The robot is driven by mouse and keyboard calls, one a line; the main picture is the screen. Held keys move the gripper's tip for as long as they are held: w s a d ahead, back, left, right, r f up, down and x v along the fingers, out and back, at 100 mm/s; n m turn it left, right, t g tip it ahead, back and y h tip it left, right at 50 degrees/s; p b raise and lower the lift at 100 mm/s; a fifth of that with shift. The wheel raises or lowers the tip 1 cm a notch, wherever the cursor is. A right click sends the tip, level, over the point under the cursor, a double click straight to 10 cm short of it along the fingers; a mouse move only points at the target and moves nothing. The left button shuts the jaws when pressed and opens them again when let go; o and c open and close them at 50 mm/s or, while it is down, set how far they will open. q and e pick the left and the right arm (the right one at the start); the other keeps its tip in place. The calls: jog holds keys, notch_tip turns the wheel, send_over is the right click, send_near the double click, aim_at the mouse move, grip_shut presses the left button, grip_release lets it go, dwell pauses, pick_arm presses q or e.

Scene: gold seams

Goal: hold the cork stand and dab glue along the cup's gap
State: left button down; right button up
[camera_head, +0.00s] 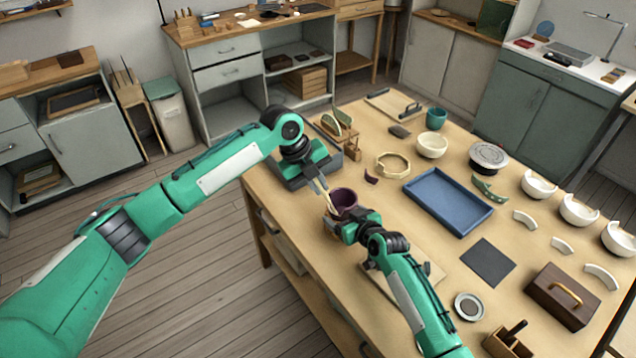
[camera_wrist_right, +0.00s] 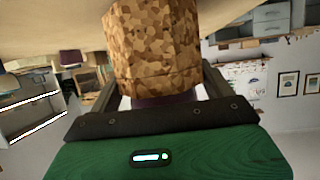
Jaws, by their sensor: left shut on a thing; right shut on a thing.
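The dark purple cup (camera_head: 345,198) is at the near left part of the table, above my right gripper (camera_head: 347,228). In the right wrist view, my right gripper (camera_wrist_right: 155,88) is shut on the mottled brown cork stand (camera_wrist_right: 155,48), with a finger on each side of it. A dark purple patch shows just below the cork there. My left gripper (camera_head: 318,187) is shut on a thin pale stick (camera_head: 328,201), whose lower end is at the cup's left rim. I cannot tell whether it touches. The cup's gap and any glue are too small to make out.
A dark purple shard (camera_head: 371,177) lies right of the cup. A grey tray (camera_head: 292,184) lies under my left wrist. White broken bowls (camera_head: 540,184) line the right side.

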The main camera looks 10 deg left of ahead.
pick_arm(q)
jog(key=shift+r, duration=0.3)
jog(key=shift+r, duration=3.9)
pick_arm(e)
jog(key=o, duration=0.9)
jog(key=v, duration=1.2)
